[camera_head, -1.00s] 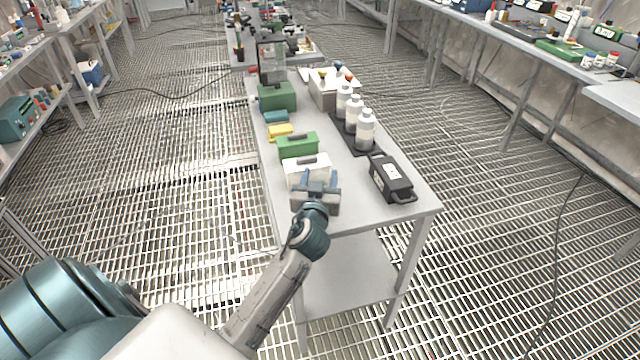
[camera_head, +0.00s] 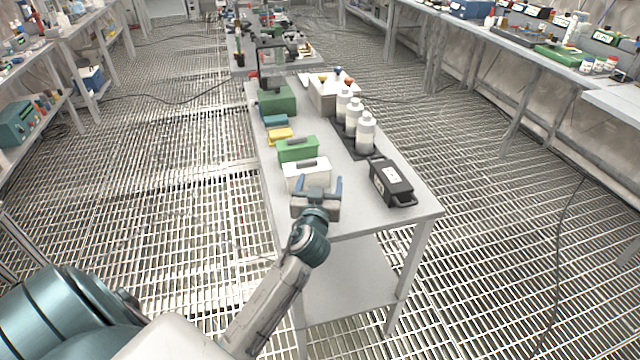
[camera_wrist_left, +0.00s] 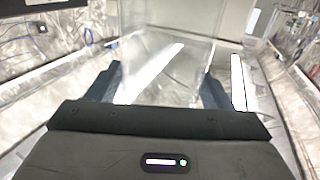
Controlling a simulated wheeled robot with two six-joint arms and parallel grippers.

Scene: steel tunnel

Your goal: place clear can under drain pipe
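My left gripper (camera_head: 318,188) is over the near end of the long metal table, with its two blue fingers spread apart. In the left wrist view, a large see-through can (camera_wrist_left: 165,62) stands between the fingers (camera_wrist_left: 160,85), which appear to press on its sides. Its clear wall lets the background show through. In the head view the can is barely visible against the white case behind it. I cannot pick out a drain pipe in either view. My right gripper is not in view.
The metal table (camera_head: 375,222) carries a white case (camera_head: 307,172), a green case (camera_head: 298,149), a black case (camera_head: 391,182) and white bottles (camera_head: 365,134). A green box (camera_head: 278,101) stands farther back. Side benches line both walls. The grating floor beside the table is open.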

